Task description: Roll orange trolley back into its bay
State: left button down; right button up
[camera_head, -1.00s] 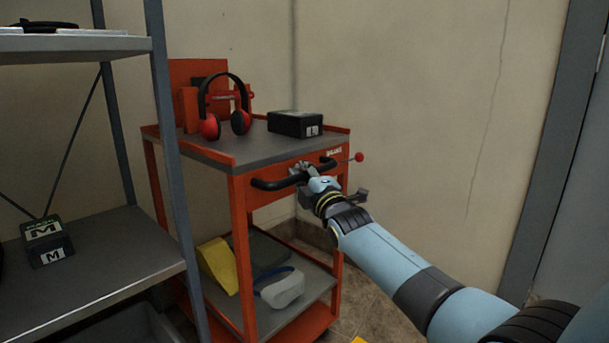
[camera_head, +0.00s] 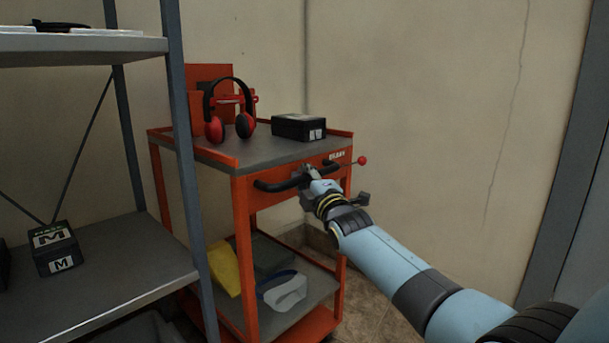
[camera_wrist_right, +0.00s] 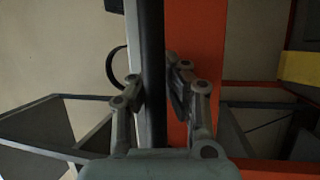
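The orange trolley (camera_head: 240,211) stands in the middle of the head view, against the corner of the walls. Its black push handle (camera_head: 272,186) runs along the near side below the top deck. My right gripper (camera_head: 306,174) is at the handle. In the right wrist view the dark handle bar (camera_wrist_right: 152,70) passes between the fingers of my right gripper (camera_wrist_right: 155,92), which are closed around it. Red and black headphones (camera_head: 229,112) and a black box (camera_head: 298,127) sit on the trolley's top deck. My left gripper is not in view.
A grey shelf unit (camera_head: 110,268) stands close on the left, its post overlapping the trolley's left side. A black box marked M (camera_head: 56,250) sits on it. A yellow item (camera_head: 224,268) and a white item (camera_head: 284,292) lie on the trolley's lower deck. A grey door frame (camera_head: 572,165) is at right.

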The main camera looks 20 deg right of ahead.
jog(key=o, duration=0.7)
jog(key=shift+f, duration=0.2)
jog(key=shift+r, duration=0.1)
jog(key=shift+s, duration=0.1)
jog(key=s+f, duration=0.2)
jog(key=s, duration=0.9)
jog(key=shift+s, duration=0.3)
